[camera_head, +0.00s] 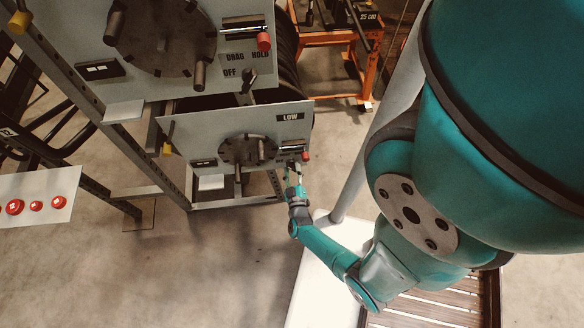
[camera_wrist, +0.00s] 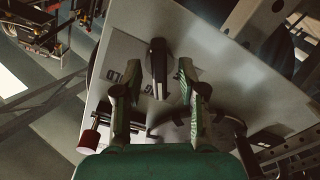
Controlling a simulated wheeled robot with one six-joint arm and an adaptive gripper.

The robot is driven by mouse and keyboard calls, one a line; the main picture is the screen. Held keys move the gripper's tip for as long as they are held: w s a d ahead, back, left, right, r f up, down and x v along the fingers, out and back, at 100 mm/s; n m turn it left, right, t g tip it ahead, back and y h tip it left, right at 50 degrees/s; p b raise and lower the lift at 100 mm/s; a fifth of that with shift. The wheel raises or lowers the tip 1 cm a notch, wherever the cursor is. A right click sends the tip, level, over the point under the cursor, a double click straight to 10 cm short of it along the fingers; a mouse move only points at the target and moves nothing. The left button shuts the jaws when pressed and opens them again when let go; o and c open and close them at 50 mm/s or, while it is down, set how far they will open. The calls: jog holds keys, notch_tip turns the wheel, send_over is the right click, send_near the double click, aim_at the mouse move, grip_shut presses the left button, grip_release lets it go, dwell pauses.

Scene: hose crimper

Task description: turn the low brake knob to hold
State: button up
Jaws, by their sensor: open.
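The low panel (camera_head: 203,130), marked LOW, is the lower grey panel in the head view. Its brake knob is hidden there behind my gripper (camera_head: 292,170), which is at the panel's lower right. In the wrist view the black, elongated brake knob (camera_wrist: 157,52) stands lengthwise up the picture. The open fingers of my gripper (camera_wrist: 159,75) are on either side of it, with a gap at each side. Part of the HOLD label (camera_wrist: 132,74) shows just left of the knob, partly covered by the left finger. I cannot tell whether the fingers reach the knob's depth.
A red-tipped handle (camera_head: 305,156) is close to my gripper; its red end (camera_wrist: 88,140) shows left of the fingers. A round dark handwheel (camera_head: 248,150) is to the left. The upper panel (camera_head: 85,50) overhangs with its own brake knob (camera_head: 247,82).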

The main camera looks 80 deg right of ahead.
jog(key=shift+w+d, duration=0.25)
jog(key=shift+d, duration=0.45)
grip_shut()
jog(key=shift+m, duration=0.4)
jog(key=m, duration=1.1)
jog(key=shift+w, duration=0.1)
jog(key=shift+m, duration=0.3)
